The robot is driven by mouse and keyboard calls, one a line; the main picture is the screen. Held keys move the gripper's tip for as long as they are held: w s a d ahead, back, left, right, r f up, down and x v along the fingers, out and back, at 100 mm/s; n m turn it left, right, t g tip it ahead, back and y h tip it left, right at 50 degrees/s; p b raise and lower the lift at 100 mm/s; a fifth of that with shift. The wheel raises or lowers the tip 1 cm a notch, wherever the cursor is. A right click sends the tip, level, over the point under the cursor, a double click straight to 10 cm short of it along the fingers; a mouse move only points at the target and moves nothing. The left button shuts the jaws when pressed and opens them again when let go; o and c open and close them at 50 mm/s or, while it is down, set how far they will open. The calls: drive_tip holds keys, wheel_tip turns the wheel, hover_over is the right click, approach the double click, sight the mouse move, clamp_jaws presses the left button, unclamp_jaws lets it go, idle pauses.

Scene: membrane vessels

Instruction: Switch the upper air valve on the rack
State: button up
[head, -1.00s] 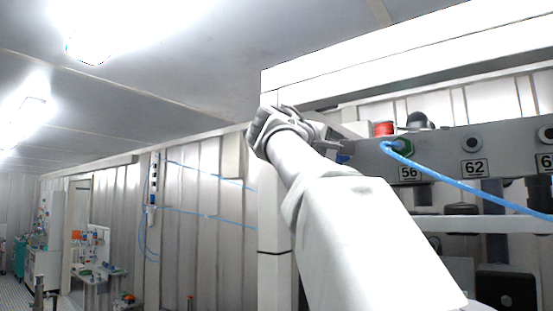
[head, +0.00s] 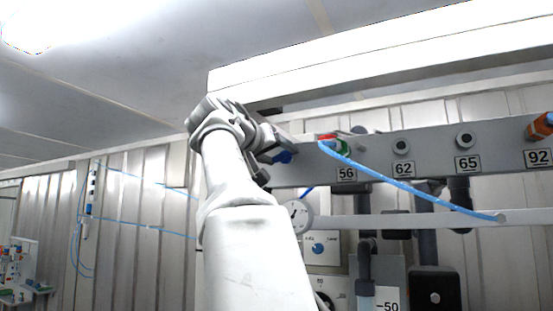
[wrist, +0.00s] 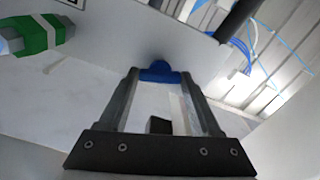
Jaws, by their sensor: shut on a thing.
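The upper air valve shows as a small blue handle (head: 283,157) at the left end of the grey numbered rack panel (head: 400,172), left of the 56 label. My gripper (head: 276,146) is at this handle, with my arm reaching up from below. In the wrist view the blue handle (wrist: 160,71) sits between the two fingertips (wrist: 160,78), and my gripper is shut on it. The fingers hide part of the handle, and its exact turn position cannot be told.
A green fitting (head: 341,146) with a blue hose (head: 405,186) is close to the right of the valve; the green fitting (wrist: 42,36) also shows at the wrist view's upper left. A gauge (head: 297,215) and a blue-knobbed box (head: 320,249) are below. A white beam (head: 380,62) runs above.

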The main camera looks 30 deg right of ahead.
drive_tip(key=shift+m+b, duration=0.3)
drive_tip(key=shift+m, duration=1.3)
drive_tip(key=o, duration=1.4)
drive_tip(key=shift+m, duration=0.3)
drive_tip(key=b+v, duration=0.4)
drive_tip(key=v, duration=1.3)
drive_tip(key=shift+s+a, duration=0.15)
